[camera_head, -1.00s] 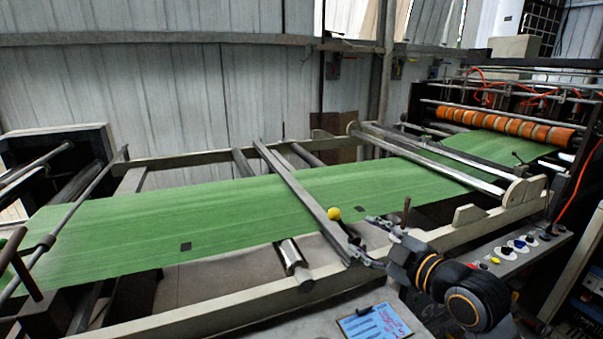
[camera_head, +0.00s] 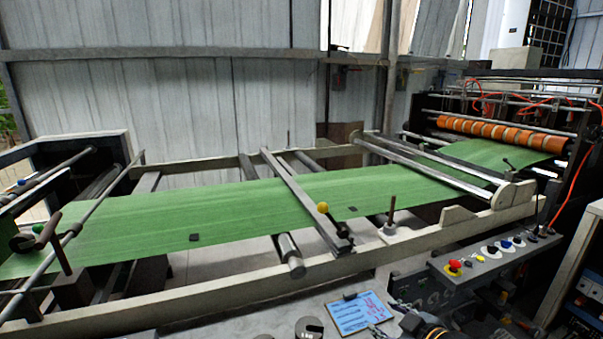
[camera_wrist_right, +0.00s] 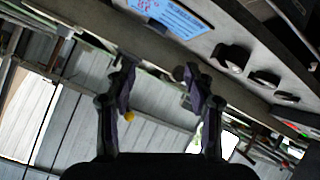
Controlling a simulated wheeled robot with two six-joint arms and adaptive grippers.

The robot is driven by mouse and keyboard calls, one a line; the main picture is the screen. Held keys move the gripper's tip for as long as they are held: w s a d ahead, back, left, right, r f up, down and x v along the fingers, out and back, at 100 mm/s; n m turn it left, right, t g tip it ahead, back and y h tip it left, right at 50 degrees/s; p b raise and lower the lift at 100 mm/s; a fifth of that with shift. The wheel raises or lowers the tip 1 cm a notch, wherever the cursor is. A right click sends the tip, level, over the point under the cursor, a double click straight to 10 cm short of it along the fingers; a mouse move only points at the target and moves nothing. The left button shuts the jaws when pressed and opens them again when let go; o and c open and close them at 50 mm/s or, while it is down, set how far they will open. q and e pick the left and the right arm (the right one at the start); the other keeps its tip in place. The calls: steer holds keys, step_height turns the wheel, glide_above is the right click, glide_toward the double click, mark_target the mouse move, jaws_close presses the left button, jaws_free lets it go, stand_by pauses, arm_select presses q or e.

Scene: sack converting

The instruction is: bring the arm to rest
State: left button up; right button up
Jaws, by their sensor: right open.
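My right gripper (camera_head: 392,318) is low at the bottom edge of the head view, partly cut off, beside a blue-and-white card. In the right wrist view, the fingers of this gripper (camera_wrist_right: 158,90) stand apart with nothing between them. My left gripper is not in view.
The card (camera_head: 360,313) lies on a grey surface. A control panel (camera_head: 490,258) with coloured buttons stands to the right of it. The machine's pale side rail (camera_head: 220,288) runs between the gripper and the web. Orange rollers (camera_head: 500,133) are at the back right.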

steer(key=s+d+f+m+g+h, duration=0.2)
steer(key=s+d+f+m+g, duration=0.15)
steer(key=s+f, duration=0.6)
steer(key=s+d+f+m+g+h, duration=0.25)
steer(key=s+f+m+g, duration=0.2)
steer(key=s+f, duration=0.5)
step_height(320, 180, down, 21)
steer(key=s+d+p, duration=0.2)
steer(key=s+p, duration=0.1)
steer(key=p, duration=0.1)
arm_select(q)
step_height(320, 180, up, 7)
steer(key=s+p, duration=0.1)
steer(key=p, duration=0.2)
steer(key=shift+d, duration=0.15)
arm_select(e)
steer(key=s+f+g, duration=0.1)
steer(key=s+f, duration=0.5)
steer(key=s, duration=0.3)
steer(key=s+d+f+m, duration=0.1)
steer(key=s+f, duration=0.6)
steer(key=s, duration=0.2)
steer(key=shift+d+g, duration=0.2)
steer(key=shift+g, duration=0.2)
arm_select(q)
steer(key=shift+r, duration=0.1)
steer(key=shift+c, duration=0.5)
arm_select(e)
steer(key=shift+c, duration=0.4)
